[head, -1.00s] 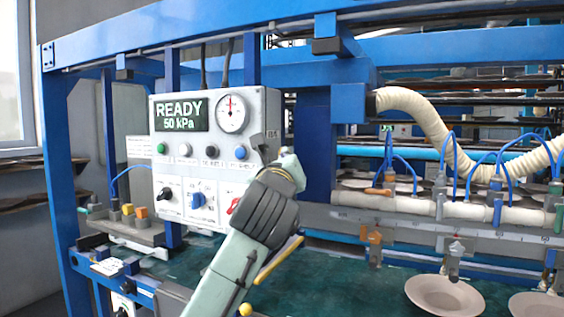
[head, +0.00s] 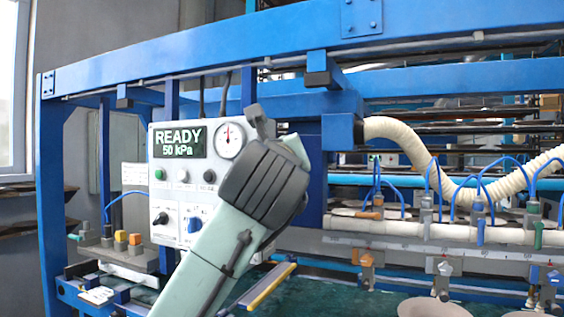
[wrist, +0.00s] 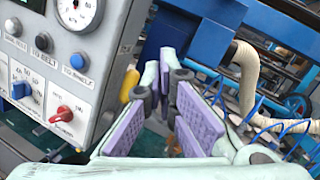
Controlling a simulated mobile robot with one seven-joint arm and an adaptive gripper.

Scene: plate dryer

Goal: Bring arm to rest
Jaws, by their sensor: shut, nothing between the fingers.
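My gripper shows in the wrist view (wrist: 168,85), with its two purple-padded fingers shut and nothing between them. It is in free space just right of the control panel (wrist: 60,75). In the head view my arm rises from the bottom in front of the panel (head: 170,195) and hides its right part; the fingertips are hidden there. The panel's display (head: 180,139) reads READY, 50 kPa. The wrist view shows a red knob (wrist: 61,114) and a blue knob (wrist: 21,90) on it.
A blue beam (head: 200,55) crosses above my arm. A blue post and a cream hose (head: 405,140) stand to the right, with a white manifold (head: 400,229) below. Small blocks (head: 120,237) lie at left.

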